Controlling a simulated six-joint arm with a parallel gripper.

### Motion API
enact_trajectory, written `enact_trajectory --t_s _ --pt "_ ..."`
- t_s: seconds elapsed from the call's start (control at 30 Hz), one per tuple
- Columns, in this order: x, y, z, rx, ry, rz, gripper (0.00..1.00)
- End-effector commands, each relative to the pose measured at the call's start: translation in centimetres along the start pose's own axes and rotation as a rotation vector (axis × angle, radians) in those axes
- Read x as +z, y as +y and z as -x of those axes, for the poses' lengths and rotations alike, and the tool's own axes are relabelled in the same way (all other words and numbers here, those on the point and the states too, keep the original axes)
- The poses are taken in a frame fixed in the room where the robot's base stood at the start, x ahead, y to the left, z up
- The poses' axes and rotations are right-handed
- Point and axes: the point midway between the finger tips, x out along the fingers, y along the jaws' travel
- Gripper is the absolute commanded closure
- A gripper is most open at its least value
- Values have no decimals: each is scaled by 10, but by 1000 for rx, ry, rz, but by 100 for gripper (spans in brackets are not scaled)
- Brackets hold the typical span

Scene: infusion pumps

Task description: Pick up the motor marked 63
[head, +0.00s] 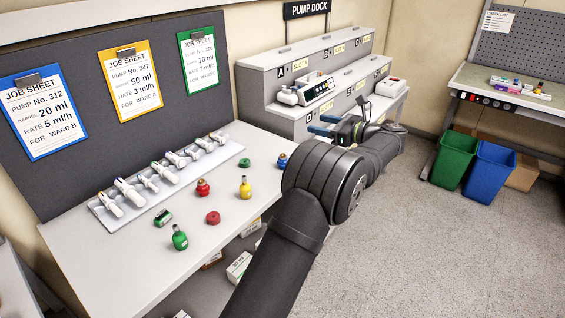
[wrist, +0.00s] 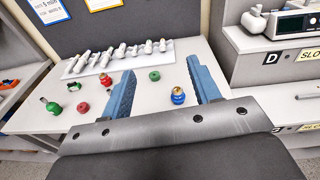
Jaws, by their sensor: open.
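Several small knobbed parts that look like motors stand on the white bench: red (head: 203,187), yellow (head: 245,187), green (head: 179,237) and blue (head: 282,160). I cannot read a number on any of them, so I cannot tell which is marked 63. My gripper (head: 316,124) is open and empty, held out near the pump dock in the head view. In the wrist view, its blue fingers (wrist: 160,68) spread apart with the blue motor (wrist: 178,96) seen between them, lower down on the bench. The red motor (wrist: 74,87) and green motor (wrist: 52,106) show left of the fingers.
A tray (head: 140,206) of white syringe-like parts lies behind. The pump dock (head: 265,82) with a pump (head: 317,89) stands right of the bench.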

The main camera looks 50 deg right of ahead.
Motion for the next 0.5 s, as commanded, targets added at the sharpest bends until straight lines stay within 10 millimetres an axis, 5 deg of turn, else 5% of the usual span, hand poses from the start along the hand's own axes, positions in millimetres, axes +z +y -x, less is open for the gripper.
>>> enact_trajectory --t_s 0.2,0.5 --pt "-22 28 -65 163 303 257 44" --pt "-37 54 -119 470 752 763 44"
